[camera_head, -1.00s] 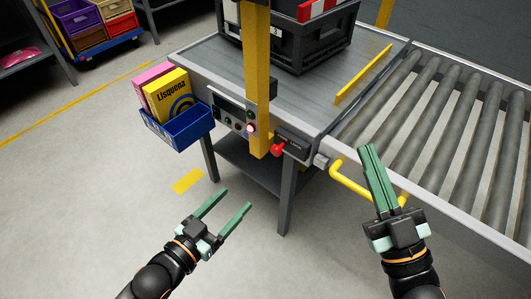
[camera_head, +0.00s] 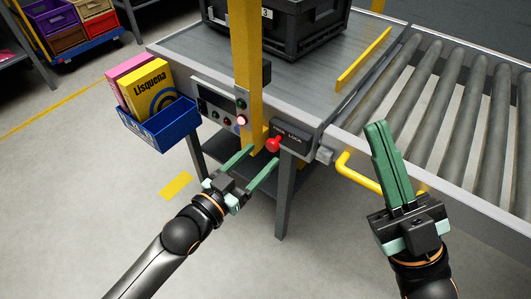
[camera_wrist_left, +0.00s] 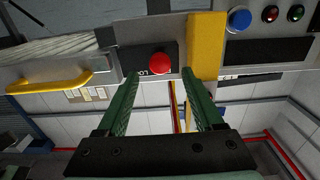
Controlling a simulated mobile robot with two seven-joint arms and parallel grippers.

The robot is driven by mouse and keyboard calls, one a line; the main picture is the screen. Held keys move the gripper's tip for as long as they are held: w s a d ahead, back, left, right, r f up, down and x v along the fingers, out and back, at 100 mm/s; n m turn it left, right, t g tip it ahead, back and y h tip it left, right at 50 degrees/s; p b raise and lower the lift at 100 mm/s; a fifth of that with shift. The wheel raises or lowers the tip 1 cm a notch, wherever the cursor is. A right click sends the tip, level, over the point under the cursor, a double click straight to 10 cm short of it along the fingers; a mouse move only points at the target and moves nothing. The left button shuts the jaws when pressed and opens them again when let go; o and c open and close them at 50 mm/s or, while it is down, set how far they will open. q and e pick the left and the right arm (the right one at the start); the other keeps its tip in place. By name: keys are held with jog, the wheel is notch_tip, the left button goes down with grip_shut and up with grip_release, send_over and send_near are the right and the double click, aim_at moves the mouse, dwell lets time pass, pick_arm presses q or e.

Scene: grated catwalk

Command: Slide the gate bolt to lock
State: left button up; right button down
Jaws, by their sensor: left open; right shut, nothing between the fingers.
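The gate bolt shows as a red knob (camera_head: 273,144) on a dark housing (camera_head: 293,136) with a "LOCK" label, at the front edge of the workbench beside the yellow post. In the left wrist view the red knob (camera_wrist_left: 160,63) appears between and just beyond the fingertips. My left gripper (camera_head: 264,156) is open, its fingers pointing at the housing just below the knob; no contact is clear. The fingertips also show in the left wrist view (camera_wrist_left: 160,73). My right gripper (camera_head: 378,126) is shut and empty, in front of the conveyor.
A yellow post (camera_head: 246,70) rises left of the knob, with a button panel (camera_head: 219,107) beside it. A yellow handle (camera_head: 357,173) sticks out between the knob and my right gripper. A blue bin (camera_head: 160,124) with boxes hangs at the left. The conveyor (camera_head: 450,110) lies right.

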aim_at(270, 147)
pick_arm(q)
jog(key=shift+b+x, duration=0.3)
jog(key=shift+x, duration=1.3)
grip_shut()
